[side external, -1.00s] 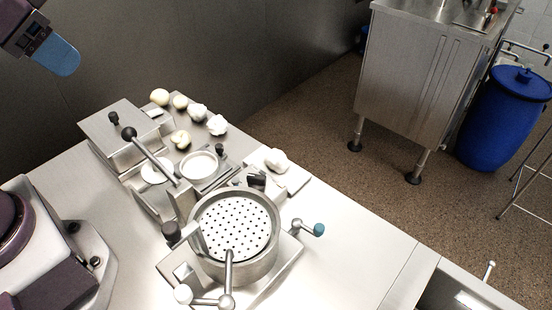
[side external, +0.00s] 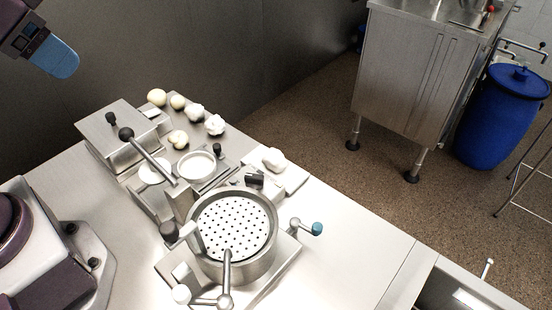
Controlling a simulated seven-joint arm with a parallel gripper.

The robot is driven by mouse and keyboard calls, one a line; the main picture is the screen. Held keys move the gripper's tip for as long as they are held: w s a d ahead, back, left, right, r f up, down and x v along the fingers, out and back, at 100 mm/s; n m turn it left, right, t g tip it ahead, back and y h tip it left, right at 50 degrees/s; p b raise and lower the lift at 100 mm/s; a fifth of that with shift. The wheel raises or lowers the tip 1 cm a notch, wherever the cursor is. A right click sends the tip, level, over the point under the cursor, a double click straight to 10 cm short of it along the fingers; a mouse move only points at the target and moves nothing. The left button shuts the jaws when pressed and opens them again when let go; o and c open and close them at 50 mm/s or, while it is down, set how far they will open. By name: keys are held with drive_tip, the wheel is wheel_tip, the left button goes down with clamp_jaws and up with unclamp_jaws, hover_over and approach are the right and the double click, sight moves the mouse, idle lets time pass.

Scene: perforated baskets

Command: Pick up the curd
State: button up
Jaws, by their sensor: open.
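Several pale lumps that look like curd or cheese are on the steel table. One white lump (side external: 273,159) lies on a flat pale slab (side external: 292,179) right of the fixtures. Two ragged white lumps (side external: 194,111) (side external: 215,125) lie at the back, and a creamier lump (side external: 178,139) lies nearer. Two smooth cream balls (side external: 157,97) (side external: 178,102) sit at the far corner. I cannot tell which lump is the task's curd. My gripper (side external: 60,58) shows its blue end at the top left, high and apart from all lumps; it is open, with nothing visibly held.
A round perforated basket (side external: 262,262) stands amid levers and knobs in the table's middle. A lidded steel box (side external: 113,130) with a long black-knobbed lever and a shallow white dish (side external: 197,166) stand behind it. The table's front right is clear. A blue barrel (side external: 500,118) stands on the floor.

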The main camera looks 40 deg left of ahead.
drive_tip(key=shift+o, duration=0.9)
drive_tip(key=shift+d, duration=0.1)
drive_tip(key=m+g+y, duration=0.2)
drive_tip(key=m+g, duration=0.1)
drive_tip(key=g, duration=0.2)
approach(277, 153)
drive_tip(key=f, duration=0.4)
drive_tip(key=shift+a+f, duration=0.2)
drive_tip(key=shift+f, duration=0.2)
drive_tip(key=shift+y, duration=0.3)
drive_tip(key=shift+x, duration=3.15)
drive_tip(key=shift+w, duration=0.1)
